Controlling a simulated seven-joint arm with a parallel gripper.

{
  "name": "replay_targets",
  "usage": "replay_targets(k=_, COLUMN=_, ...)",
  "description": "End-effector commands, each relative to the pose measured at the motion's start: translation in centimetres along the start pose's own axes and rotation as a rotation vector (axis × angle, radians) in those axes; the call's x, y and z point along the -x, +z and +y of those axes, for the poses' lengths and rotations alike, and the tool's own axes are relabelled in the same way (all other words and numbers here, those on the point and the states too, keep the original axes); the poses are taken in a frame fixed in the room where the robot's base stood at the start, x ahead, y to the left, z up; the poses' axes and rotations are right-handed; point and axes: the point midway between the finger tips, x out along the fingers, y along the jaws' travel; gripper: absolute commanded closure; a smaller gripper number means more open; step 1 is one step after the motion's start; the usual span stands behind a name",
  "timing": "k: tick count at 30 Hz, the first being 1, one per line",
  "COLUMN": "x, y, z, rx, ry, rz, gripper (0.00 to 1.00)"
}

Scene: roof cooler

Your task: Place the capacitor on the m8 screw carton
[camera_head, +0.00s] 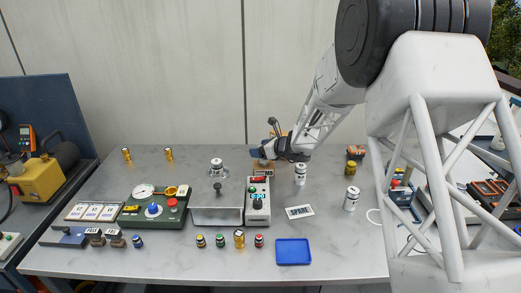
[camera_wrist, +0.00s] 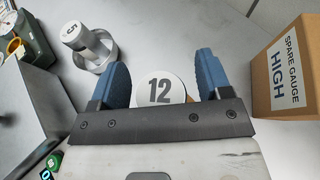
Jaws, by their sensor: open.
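My gripper (camera_head: 272,158) hangs over the back middle of the table. In the wrist view its two blue fingers (camera_wrist: 165,80) are spread apart, with a round white top marked 12 (camera_wrist: 160,88) showing between them; I cannot tell whether they touch it. A bit of brown shows behind it. White cans that look like capacitors stand upright: one in a round dish (camera_head: 217,165), marked 5 in the wrist view (camera_wrist: 75,36), one right of my gripper (camera_head: 300,175), and one farther right (camera_head: 351,198). No label for an m8 screw carton is readable.
A carton marked SPARE GAUGE HIGH (camera_wrist: 290,68) stands right in the wrist view. A green panel (camera_head: 155,208), a grey control box (camera_head: 257,202) and a blue tray (camera_head: 293,252) occupy the front. The back left is mostly clear.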

Motion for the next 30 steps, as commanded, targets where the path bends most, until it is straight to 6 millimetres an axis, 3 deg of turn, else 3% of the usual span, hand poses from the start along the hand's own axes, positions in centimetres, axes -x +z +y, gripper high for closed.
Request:
replay_targets(k=8, x=2.0, y=0.2, z=-0.1, rx=0.000, ry=-0.002, rz=-0.001, gripper=0.29)
replay_targets(k=24, x=10.1, y=0.1, z=0.0, rx=0.000, ry=-0.002, rz=-0.001, gripper=0.29)
replay_targets(k=30, x=11.7, y=0.1, z=0.0, rx=0.000, ry=-0.001, rz=0.000, gripper=0.29)
